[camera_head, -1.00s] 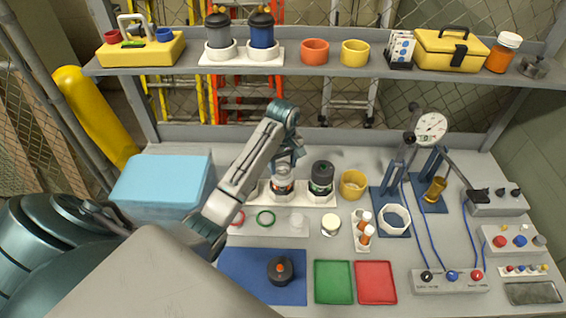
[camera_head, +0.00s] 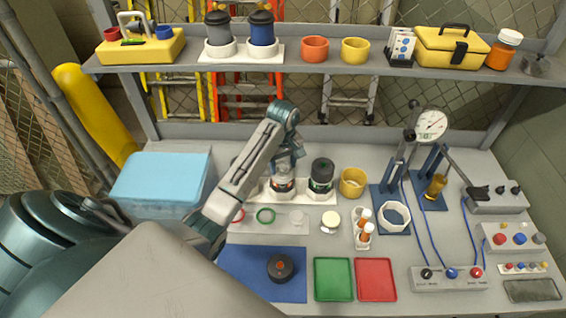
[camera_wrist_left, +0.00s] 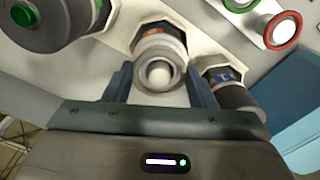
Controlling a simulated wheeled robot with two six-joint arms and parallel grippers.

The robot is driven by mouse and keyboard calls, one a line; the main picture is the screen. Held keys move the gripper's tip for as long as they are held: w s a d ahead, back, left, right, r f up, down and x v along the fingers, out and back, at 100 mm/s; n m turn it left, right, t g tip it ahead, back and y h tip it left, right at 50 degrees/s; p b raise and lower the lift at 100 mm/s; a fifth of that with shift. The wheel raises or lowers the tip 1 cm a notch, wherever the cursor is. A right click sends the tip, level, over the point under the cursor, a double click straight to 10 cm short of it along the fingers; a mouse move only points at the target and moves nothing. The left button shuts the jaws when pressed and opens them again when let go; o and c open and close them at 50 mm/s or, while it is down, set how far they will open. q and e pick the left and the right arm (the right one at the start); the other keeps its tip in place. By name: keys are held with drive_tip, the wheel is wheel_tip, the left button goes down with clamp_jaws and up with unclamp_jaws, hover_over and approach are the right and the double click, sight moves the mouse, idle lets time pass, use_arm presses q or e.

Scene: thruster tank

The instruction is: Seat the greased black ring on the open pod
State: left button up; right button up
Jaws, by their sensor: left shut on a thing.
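My left gripper (camera_head: 284,170) is over the white rack (camera_head: 322,198) at the back of the bench. In the left wrist view its two fingers (camera_wrist_left: 160,84) are closed around the top of a grey pod with an orange band (camera_wrist_left: 160,45). That pod stands upright at the rack, partly hidden by the gripper in the head view. A dark round part with an orange centre (camera_head: 281,268) lies on the blue mat (camera_head: 240,262). I cannot tell a separate black ring or which pod is open. My right gripper is not in view.
A green-topped pod (camera_head: 321,176) stands just right of my gripper. Red (camera_head: 238,215) and green (camera_head: 265,216) rings lie in front of the rack. Green (camera_head: 332,279) and red (camera_head: 375,281) trays are near the front. A blue box (camera_head: 160,182) stands left.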

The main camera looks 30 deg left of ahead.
use_arm(q)
drive_tip(key=shift+f, duration=0.35)
idle(0.3)
drive_tip(key=o, duration=1)
